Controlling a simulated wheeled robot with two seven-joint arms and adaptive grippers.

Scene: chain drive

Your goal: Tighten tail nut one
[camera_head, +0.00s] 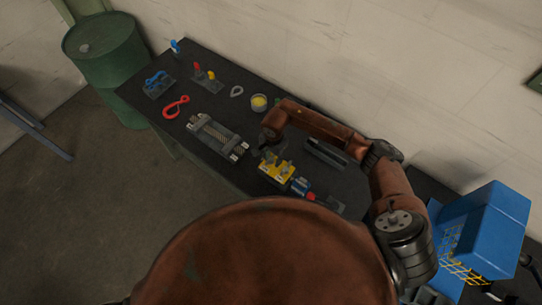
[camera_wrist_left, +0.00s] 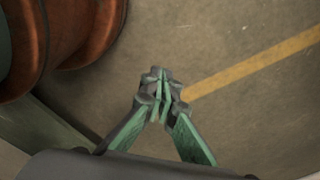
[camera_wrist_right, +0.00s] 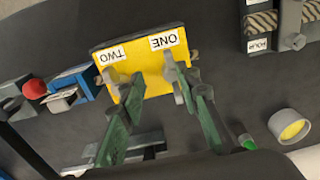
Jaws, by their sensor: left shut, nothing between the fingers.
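A yellow block (camera_head: 272,178) stands on the table below my right gripper (camera_head: 272,155). In the right wrist view the yellow block (camera_wrist_right: 147,58) has white labels ONE and TWO. My right gripper (camera_wrist_right: 156,86) is open there, its fingertips apart over the block, one near each label; contact is unclear. A grey fixture with springy, chain-like strips (camera_head: 216,137) lies left of the block; its end (camera_wrist_right: 290,30) shows in the right wrist view. The tail nuts are too small to tell apart. My left gripper (camera_wrist_left: 161,84) is shut and empty above the floor.
A yellow-filled tin (camera_head: 259,103) stands behind the block. A blue bin (camera_head: 495,225) stands far right.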

